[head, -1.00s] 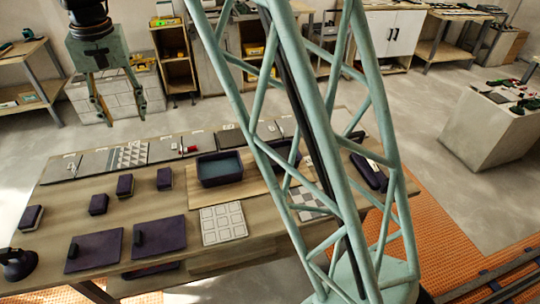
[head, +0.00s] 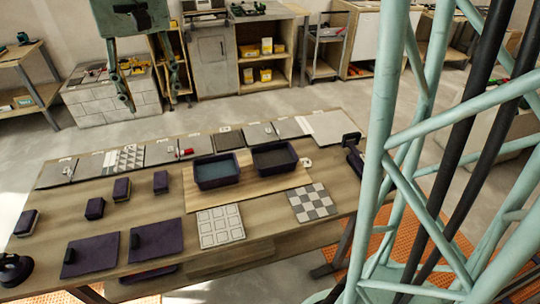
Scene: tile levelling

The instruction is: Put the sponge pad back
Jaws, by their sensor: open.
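Several small dark purple blocks with pale undersides stand on the left of the table; one is at the far left (head: 28,222), others are the small block (head: 95,208), the upright block (head: 121,189) and the block nearest the trays (head: 161,182). I cannot tell which one is the sponge pad. Two dark purple mats lie in front of them, the left mat (head: 95,255) and the right mat (head: 165,238), which has a small dark block on it. My gripper (head: 154,103) is open and empty, its fingers spread, in the air beyond the table's back edge in the picture.
A tray with bluish water (head: 217,184) and a dark-filled tray (head: 275,171) stand on a board. A white grid tile panel (head: 221,227) and a checkered panel (head: 311,203) lie in front. Grey sample tiles line the back edge. My lattice column covers the right.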

